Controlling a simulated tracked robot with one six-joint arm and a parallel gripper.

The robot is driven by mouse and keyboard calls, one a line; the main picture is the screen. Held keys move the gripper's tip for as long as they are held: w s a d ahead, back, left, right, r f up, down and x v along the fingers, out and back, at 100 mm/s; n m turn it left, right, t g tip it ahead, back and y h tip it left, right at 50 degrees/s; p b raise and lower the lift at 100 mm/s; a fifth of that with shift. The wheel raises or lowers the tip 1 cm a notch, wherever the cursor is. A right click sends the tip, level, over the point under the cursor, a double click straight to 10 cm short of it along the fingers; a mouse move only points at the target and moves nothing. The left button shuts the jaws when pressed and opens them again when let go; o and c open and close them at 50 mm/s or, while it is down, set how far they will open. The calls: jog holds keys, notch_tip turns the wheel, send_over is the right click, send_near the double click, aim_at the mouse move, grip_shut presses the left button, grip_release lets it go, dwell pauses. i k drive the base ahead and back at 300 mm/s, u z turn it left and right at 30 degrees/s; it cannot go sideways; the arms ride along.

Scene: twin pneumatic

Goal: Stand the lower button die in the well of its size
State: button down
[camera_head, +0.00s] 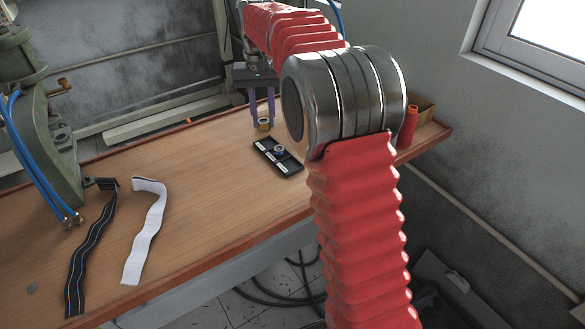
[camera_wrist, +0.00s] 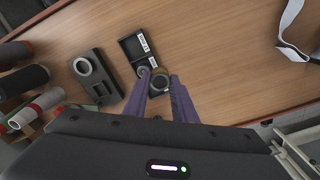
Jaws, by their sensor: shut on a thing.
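My gripper (camera_head: 262,118) has two purple fingers pointing down and shut on a brass-coloured ring-shaped die (camera_head: 264,125). The die also shows between the fingertips in the wrist view (camera_wrist: 160,80). It is at or just above the table; I cannot tell if it touches. Beside it lies a black tray (camera_head: 292,167) with white labels, also in the wrist view (camera_wrist: 127,45). A silver ring-shaped piece (camera_head: 280,149) sits near the tray's middle. In the wrist view the tray's far compartment is empty, and a finger hides part of its near end.
In the wrist view a dark grey block (camera_wrist: 95,82) with a metal ring (camera_wrist: 82,66) lies left of the tray, near several thread spools (camera_wrist: 24,78). Black (camera_head: 88,245) and white (camera_head: 146,225) straps lie by the green press (camera_head: 45,130). The middle table is clear.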

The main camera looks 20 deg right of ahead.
aim_at(291, 166)
jog(key=k, duration=0.4)
jog(key=u, duration=0.65)
jog(key=i, duration=1)
jog(key=u, duration=0.15)
